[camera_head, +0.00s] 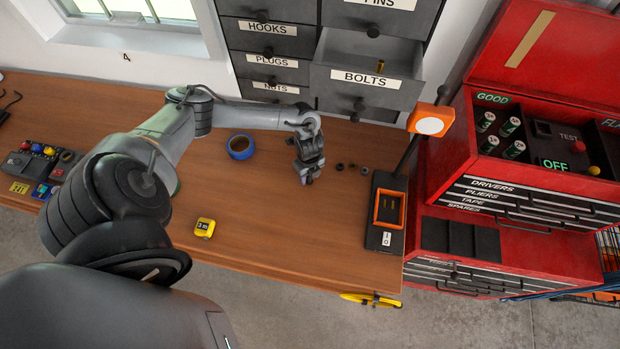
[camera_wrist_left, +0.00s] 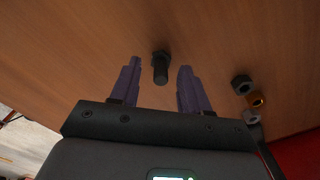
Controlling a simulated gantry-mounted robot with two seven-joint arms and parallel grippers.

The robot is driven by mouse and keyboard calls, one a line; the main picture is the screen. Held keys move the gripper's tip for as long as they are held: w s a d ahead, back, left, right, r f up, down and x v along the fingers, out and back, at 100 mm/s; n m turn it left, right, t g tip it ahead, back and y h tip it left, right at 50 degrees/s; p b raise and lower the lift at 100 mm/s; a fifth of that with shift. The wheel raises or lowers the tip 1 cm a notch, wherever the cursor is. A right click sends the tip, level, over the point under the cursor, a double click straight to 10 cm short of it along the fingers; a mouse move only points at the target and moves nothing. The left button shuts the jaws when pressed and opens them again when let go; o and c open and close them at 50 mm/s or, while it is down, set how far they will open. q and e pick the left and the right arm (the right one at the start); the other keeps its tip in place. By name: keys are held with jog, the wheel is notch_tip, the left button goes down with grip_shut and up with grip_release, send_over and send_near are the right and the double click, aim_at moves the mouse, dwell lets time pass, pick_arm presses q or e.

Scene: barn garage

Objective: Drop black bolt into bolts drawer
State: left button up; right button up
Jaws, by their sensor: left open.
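The black bolt (camera_wrist_left: 160,66) lies on the wooden bench, between the two purple fingertips of my left gripper in the left wrist view, with a gap on each side. My left gripper (camera_head: 308,174) is open and empty above the bench; in the head view I cannot make out the bolt around it. The bolts drawer (camera_head: 365,81), labelled BOLTS, stands pulled open in the grey cabinet at the back. A brass-coloured piece (camera_head: 380,66) is inside it. My right gripper is not in view.
Several small nuts (camera_head: 352,168) lie right of my left gripper. A blue tape roll (camera_head: 240,147) and a yellow tape measure (camera_head: 204,228) lie to its left. An orange-headed lamp (camera_head: 431,120) and a red toolbox (camera_head: 520,215) stand to the right. The bench front is mostly clear.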

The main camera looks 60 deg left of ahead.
pick_arm(q)
jog(key=shift+f, duration=0.5)
grip_shut()
jog(key=shift+r, duration=0.1)
